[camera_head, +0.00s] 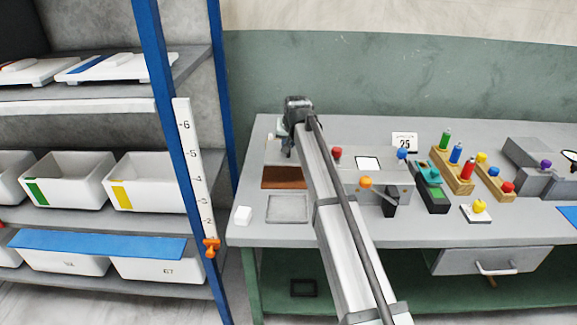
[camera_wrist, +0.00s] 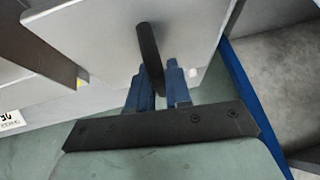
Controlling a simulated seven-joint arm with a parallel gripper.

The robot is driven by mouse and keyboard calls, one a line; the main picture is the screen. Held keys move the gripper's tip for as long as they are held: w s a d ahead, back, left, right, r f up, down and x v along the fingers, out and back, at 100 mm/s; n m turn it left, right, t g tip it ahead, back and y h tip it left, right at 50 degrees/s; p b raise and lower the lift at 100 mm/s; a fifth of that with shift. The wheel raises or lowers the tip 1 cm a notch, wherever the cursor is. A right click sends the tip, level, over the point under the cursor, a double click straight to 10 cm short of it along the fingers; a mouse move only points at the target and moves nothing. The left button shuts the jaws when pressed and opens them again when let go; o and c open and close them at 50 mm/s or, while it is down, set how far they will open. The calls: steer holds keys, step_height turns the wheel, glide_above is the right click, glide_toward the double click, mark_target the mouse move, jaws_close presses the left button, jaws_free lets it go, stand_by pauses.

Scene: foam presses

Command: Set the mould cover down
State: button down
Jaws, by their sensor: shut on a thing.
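The mould cover (camera_wrist: 105,35) is a flat grey plate with a dark upright rod-like handle (camera_wrist: 148,45), seen large in the wrist view. My gripper (camera_wrist: 159,82) has its blue fingers shut around that handle. In the head view my gripper (camera_head: 288,152) is over the back left part of the table, and a pale grey plate (camera_head: 275,152) shows under it, partly hidden by my arm. I cannot tell whether the cover touches the table. In front of it lie a brown slab (camera_head: 284,178) and a grey square frame (camera_head: 288,208).
A press box (camera_head: 378,188) with red, orange and blue knobs stands right of my arm. A white cube (camera_head: 243,215) sits at the front left. A shelf's blue post (camera_head: 180,150) stands left of the table. Wooden blocks with coloured pegs (camera_head: 455,175) are farther right.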

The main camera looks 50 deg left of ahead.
mark_target(293, 161)
steer(key=shift+f, duration=4.05)
steer(key=shift+f, duration=0.1)
steer(key=c, duration=1.1)
jaws_free()
steer(key=shift+o, duration=0.2)
steer(key=v, duration=1.2)
